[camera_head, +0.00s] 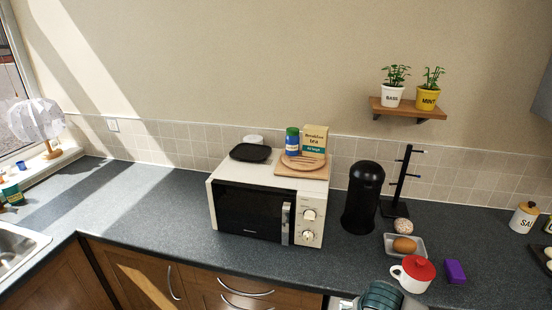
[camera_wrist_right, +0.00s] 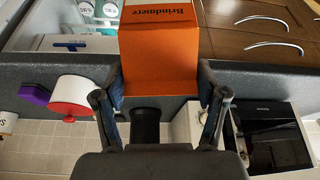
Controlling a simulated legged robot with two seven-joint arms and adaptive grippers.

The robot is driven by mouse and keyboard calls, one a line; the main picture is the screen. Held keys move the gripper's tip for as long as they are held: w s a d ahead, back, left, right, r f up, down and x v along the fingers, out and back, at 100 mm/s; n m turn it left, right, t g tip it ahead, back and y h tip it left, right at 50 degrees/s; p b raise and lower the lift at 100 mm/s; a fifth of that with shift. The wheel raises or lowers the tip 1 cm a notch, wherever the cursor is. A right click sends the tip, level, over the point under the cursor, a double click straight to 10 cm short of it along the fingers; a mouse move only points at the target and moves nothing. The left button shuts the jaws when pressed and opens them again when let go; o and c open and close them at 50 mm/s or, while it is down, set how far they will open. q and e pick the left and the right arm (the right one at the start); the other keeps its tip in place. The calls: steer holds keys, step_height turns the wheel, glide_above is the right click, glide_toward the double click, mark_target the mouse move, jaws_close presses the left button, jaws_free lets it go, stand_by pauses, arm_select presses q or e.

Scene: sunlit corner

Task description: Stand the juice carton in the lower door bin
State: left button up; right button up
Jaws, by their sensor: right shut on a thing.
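The juice carton is an orange box (camera_wrist_right: 160,55) with the dark word "Brindmere" on it, large in the right wrist view. My right gripper (camera_wrist_right: 160,88) has a finger on each side of the carton and is shut on it. The carton is clear of the worktop, in front of the cupboard fronts. White-edged shelving or bins (camera_wrist_right: 62,44) with pale containers show at the upper left of the right wrist view, partly cut off. I cannot tell which part is the lower door bin. My left gripper is in neither view.
Wooden cupboards (camera_head: 138,275) with curved handles lie below.

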step_height(320, 180, down, 7)
steer(key=a+n, duration=0.1)
steer(key=a, duration=0.1)
steer(key=shift+s+a+f+y, duration=0.2)
steer(key=shift+s+a+y, duration=0.1)
steer(key=shift+a, duration=0.1)
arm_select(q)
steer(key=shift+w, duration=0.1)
arm_select(e)
steer(key=shift+w+r, duration=0.1)
